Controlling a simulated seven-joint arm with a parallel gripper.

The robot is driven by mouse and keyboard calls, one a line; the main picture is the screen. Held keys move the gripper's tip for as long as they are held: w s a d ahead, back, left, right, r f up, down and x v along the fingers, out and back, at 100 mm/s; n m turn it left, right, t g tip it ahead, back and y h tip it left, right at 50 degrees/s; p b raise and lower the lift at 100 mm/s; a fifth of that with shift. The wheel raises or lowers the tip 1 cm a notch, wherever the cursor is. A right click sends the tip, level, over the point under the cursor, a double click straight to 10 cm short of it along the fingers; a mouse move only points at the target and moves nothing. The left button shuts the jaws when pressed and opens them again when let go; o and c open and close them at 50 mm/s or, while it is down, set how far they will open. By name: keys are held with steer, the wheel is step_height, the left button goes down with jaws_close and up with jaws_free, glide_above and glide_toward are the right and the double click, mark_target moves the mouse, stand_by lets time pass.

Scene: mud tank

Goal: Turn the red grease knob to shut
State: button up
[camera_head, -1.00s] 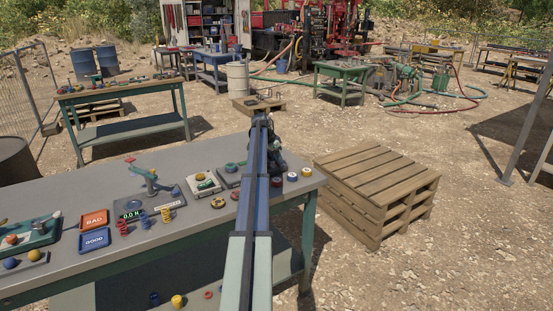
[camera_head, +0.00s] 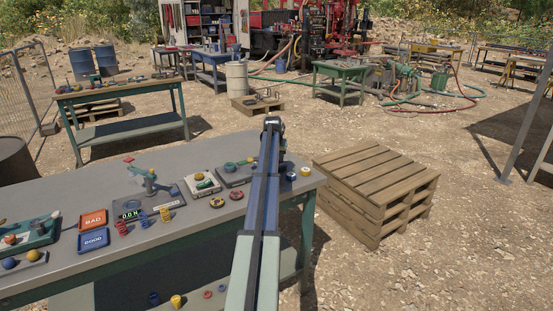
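A small round red piece (camera_head: 237,194) lies near the front edge of the grey-topped workbench (camera_head: 190,226); I cannot tell whether it is the red grease knob. A red-topped teal fixture (camera_head: 148,176) stands further left on the bench. My arm reaches out from the bottom of the picture over the bench's right end. My gripper is at its far end, mostly hidden behind the arm's last links, and its fingers cannot be made out. I see nothing held.
A white block with a green part (camera_head: 203,186), a dark plate with a teal ring (camera_head: 233,174), and blue (camera_head: 290,176) and yellow (camera_head: 305,171) round pieces share the bench. Red (camera_head: 93,219) and blue (camera_head: 94,240) trays sit left. A wooden pallet stack (camera_head: 375,182) stands right of it.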

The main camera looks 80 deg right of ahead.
steer(key=shift+n+t, duration=0.3)
steer(key=shift+n, duration=0.3)
steer(key=o, duration=1)
steer(key=shift+o, duration=0.2)
steer(key=shift+r, duration=0.1)
steer(key=v, duration=1.3)
steer(key=shift+r, duration=0.35)
